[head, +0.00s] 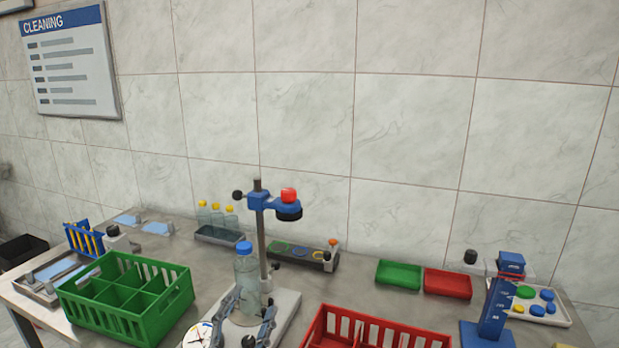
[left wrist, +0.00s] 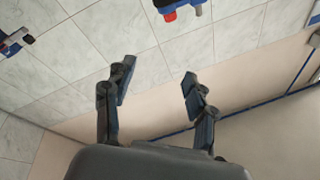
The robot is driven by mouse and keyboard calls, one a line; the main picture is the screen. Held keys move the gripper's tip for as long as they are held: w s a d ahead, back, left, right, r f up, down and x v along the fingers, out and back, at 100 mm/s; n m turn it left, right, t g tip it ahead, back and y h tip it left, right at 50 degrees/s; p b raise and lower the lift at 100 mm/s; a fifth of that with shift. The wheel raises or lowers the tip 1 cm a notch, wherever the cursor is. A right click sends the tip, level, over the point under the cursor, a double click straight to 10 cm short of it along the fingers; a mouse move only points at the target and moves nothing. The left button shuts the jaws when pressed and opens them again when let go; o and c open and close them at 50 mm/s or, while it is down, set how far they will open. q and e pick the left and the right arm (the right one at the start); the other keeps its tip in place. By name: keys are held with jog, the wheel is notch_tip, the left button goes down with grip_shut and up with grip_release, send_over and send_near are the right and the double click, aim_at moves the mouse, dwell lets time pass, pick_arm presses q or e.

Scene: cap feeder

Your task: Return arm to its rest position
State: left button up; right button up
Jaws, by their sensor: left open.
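My left gripper (head: 249,306) is low in the middle of the head view, with its two fingers spread apart. In the left wrist view the open fingers (left wrist: 157,76) have nothing between them. A clear bottle with a blue cap (head: 246,272) stands upright on the pale base (head: 284,307) of the stand, just beyond the gripper in the head view. The fingers overlap the bottle's lower part in the picture, but I see no grip on it. My right gripper is not in view.
The stand's blue head with a red knob (head: 288,195) rises beside the bottle. A green divided crate (head: 174,296) is left and a red crate (head: 322,322) is at the front right. A blue tower (head: 494,300) and small green and red trays (head: 399,274) are farther right.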

pick_arm(q)
jog(key=s+a+f+n+g+y, duration=0.2)
jog(key=a+f+n+y, duration=0.1)
jog(key=f, duration=0.3)
jog(key=s+a+f+n+g+y, duration=0.2)
jog(key=a+f+g, duration=0.15)
jog(key=f, duration=0.25)
jog(key=s+a+f+n+g, duration=0.2)
jog(key=s+f+g, duration=0.3)
jog(key=s+f, duration=0.45)
jog(key=s+a+f+n+g, duration=0.15)
jog(key=s+f+g, duration=0.5)
jog(key=s, duration=0.65)
notch_tip(320, 180, down, 28)
jog(key=s, duration=0.2)
jog(key=s+a+f+g, duration=0.1)
jog(key=s+f, duration=0.6)
jog(key=s, duration=0.1)
jog(key=s+a+f+g, duration=0.1)
jog(key=s+a+f, duration=0.1)
jog(key=s+f, duration=0.5)
jog(key=shift+s+a+f, duration=0.25)
jog(key=shift+s, duration=0.2)
